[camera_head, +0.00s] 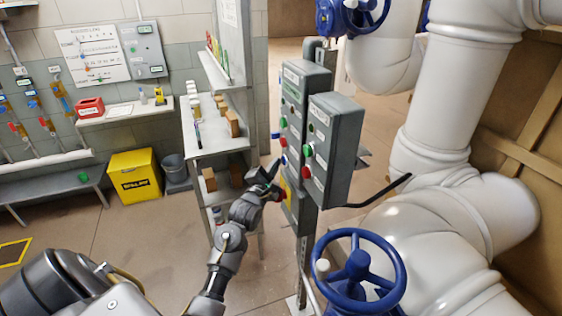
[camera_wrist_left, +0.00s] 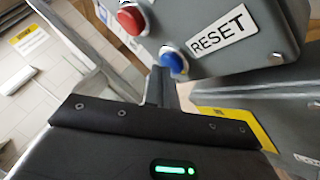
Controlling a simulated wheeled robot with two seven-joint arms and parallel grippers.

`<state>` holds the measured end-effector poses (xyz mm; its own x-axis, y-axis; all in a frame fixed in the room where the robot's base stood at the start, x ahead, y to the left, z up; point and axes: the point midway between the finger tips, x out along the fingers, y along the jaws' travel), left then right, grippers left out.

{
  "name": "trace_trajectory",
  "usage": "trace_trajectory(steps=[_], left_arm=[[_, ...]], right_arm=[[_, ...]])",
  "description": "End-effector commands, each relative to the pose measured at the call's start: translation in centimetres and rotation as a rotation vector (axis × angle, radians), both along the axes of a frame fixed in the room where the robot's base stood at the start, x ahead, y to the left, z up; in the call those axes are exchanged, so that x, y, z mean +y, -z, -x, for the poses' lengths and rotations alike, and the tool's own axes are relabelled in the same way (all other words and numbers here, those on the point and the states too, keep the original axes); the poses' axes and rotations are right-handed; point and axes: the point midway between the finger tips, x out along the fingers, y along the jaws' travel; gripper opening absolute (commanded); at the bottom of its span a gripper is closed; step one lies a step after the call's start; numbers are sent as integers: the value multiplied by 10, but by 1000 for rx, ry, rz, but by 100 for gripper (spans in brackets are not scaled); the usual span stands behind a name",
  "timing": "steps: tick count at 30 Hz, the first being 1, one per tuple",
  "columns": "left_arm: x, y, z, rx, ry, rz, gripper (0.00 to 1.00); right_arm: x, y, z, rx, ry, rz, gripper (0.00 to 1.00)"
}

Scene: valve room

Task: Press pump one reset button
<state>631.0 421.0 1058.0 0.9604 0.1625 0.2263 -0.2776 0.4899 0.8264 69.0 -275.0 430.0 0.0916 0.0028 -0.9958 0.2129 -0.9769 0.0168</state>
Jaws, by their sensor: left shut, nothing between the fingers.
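A blue button (camera_wrist_left: 173,61) sits beside a white RESET label (camera_wrist_left: 222,31) on a grey control box (camera_wrist_left: 255,55) in the left wrist view, with a red button (camera_wrist_left: 131,18) beside it. In the head view, the rear grey control box (camera_head: 305,75) carries green, red and blue buttons in a column. My left gripper (camera_head: 273,168) is shut and empty, its tips close to the blue button (camera_head: 284,160). The fingertips (camera_wrist_left: 160,76) also show right by the blue button in the wrist view; I cannot tell whether they touch it. My right gripper is not in view.
A second grey box (camera_head: 335,140) with green and red buttons stands just right. A blue handwheel (camera_head: 360,270) and thick white pipes (camera_head: 440,100) fill the right. A shelf unit (camera_head: 215,145) stands behind my left arm. A yellow bin (camera_head: 135,177) is further left.

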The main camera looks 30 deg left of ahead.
Motion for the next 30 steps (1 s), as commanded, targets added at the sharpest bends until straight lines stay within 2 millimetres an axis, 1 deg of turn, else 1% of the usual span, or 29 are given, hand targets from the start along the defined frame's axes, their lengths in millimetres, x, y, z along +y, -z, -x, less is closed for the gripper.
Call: trace_trajectory(steps=[11, 21, 30], left_arm=[[-1, -1, -1, -1, 2, -1, 0], [7, -2, 11, 1, 0, -1, 0], [9, 0, 14, 0, 1, 0, 0]], right_arm=[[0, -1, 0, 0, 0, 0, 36], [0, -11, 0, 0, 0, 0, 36], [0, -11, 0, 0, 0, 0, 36]])
